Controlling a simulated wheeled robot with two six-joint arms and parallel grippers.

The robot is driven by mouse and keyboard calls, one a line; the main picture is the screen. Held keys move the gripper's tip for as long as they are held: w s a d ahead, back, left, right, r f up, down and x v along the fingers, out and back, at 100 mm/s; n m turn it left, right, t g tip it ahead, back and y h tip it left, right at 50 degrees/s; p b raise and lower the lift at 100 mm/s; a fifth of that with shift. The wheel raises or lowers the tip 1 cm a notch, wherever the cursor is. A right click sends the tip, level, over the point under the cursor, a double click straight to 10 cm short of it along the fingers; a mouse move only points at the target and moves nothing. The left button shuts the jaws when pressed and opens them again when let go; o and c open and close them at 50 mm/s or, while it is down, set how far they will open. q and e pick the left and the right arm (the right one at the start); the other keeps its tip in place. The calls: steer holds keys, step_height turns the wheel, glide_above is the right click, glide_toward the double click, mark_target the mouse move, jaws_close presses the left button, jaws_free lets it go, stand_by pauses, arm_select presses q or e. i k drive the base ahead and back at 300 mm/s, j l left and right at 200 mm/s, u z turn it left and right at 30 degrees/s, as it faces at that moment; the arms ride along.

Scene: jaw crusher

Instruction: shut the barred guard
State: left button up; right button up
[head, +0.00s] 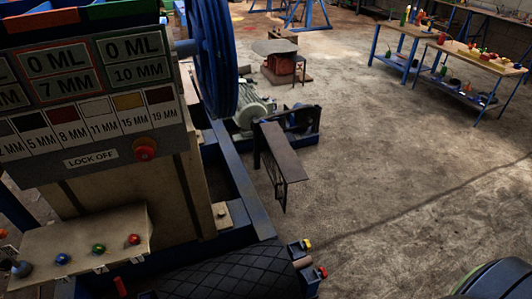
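The barred guard (284,152) appears to be the dark, narrow frame near the middle of the head view. It has a flat top plate and a thin barred side hanging below it. It stands beside the grey motor (252,106) and the blue flywheel (212,55), at the right edge of the crusher's blue base frame, and its near end sticks out over the floor. I cannot tell where its hinge or latch is. Neither of my grippers shows in this view.
A sign panel (95,85) with a red knob (145,149) and a button console (85,245) fill the left. A black belt (225,275) runs along the bottom. Tool benches (450,55) stand back right. A dark rounded thing (500,280) is bottom right. The concrete floor between is clear.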

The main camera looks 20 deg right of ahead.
mark_target(291, 170)
steer(key=i+j+z, duration=0.1)
steer(key=j+z, duration=0.25)
steer(key=i+j+z, duration=0.1)
steer(key=z, duration=0.3)
steer(key=j+z, duration=0.35)
